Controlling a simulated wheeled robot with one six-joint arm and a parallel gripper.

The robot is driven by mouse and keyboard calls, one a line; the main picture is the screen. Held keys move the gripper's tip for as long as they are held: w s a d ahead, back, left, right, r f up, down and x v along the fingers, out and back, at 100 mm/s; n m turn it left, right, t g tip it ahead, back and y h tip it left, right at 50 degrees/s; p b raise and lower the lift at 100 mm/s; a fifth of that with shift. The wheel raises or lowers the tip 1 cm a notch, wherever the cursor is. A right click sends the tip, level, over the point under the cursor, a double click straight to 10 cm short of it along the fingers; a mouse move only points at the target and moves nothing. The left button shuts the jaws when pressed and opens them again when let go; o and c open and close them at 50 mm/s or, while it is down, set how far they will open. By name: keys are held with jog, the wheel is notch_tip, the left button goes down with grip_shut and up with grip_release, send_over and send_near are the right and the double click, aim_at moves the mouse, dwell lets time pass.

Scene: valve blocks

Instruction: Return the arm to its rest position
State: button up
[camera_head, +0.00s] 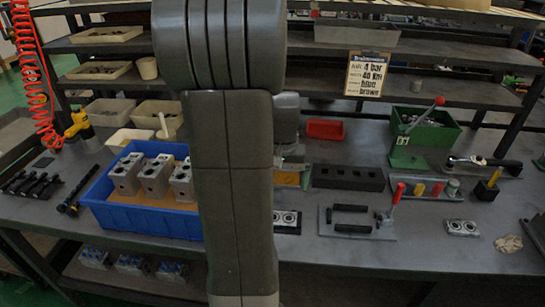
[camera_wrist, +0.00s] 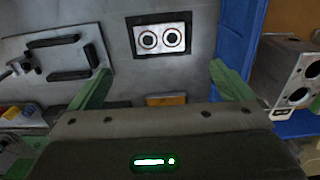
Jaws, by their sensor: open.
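My gripper (camera_wrist: 160,68) shows in the wrist view with its two green fingers wide apart and nothing between them. It is above the bench, near a small plate with two ringed holes (camera_wrist: 163,39). That plate also shows in the head view (camera_head: 287,220), just right of my arm. My arm (camera_head: 235,180) stands upright across the middle of the head view and hides most of the gripper and part of the bench. A blue tray (camera_head: 146,219) with several grey valve blocks (camera_head: 126,175) stands left of my arm; its edge shows at the right of the wrist view (camera_wrist: 238,45).
Right of my arm are a black slotted block (camera_head: 348,178), a fixture plate with a red-handled clamp (camera_head: 394,206), a green bin (camera_head: 425,128) and a stand of coloured pieces (camera_head: 428,189). Shelves with bins rise behind.

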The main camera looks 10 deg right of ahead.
notch_tip(320, 180, down, 14)
jog(key=shift+r, duration=0.4)
dwell(0.3)
jog(key=shift+s, duration=0.1)
